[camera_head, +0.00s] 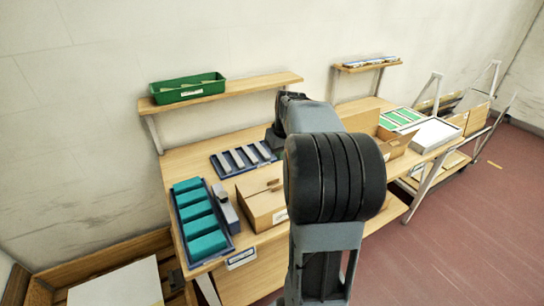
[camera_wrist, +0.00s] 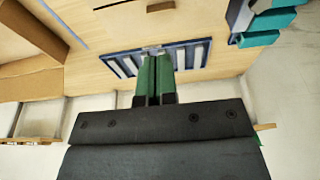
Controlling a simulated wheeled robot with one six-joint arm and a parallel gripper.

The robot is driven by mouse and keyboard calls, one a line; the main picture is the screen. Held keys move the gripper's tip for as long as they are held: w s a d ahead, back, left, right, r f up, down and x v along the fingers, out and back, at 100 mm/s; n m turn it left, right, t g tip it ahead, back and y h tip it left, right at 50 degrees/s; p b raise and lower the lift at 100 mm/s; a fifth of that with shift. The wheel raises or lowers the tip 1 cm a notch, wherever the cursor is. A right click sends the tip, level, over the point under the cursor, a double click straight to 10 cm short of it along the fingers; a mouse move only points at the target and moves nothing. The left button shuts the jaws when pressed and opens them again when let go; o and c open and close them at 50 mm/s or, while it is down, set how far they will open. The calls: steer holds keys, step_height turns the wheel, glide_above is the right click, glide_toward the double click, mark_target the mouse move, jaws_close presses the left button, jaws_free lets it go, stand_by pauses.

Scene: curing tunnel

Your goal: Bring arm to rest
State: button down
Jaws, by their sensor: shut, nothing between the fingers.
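My gripper (camera_wrist: 153,80) shows in the wrist view, its two green fingers side by side and shut, with nothing between them. In that picture its tips overlap the edge of a blue tray (camera_wrist: 112,66) with grey bars; I cannot tell the height above it. In the head view my arm rises through the middle, and its large dark joint hides part of the bench. My gripper itself is hidden there behind the arm. The blue tray (camera_head: 219,163) with grey bars lies on the wooden bench (camera_head: 180,160), left of my arm.
A blue tray of teal blocks (camera_head: 201,222) lies at the bench's left, beside a grey device (camera_head: 224,206) and a cardboard box (camera_head: 262,200). A green bin (camera_head: 188,88) sits on the wall shelf (camera_head: 236,87). An open box (camera_head: 397,145) and white tray (camera_head: 435,135) stand right.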

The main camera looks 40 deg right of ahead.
steer(key=shift+s+r, duration=0.1)
steer(key=shift+r, duration=0.25)
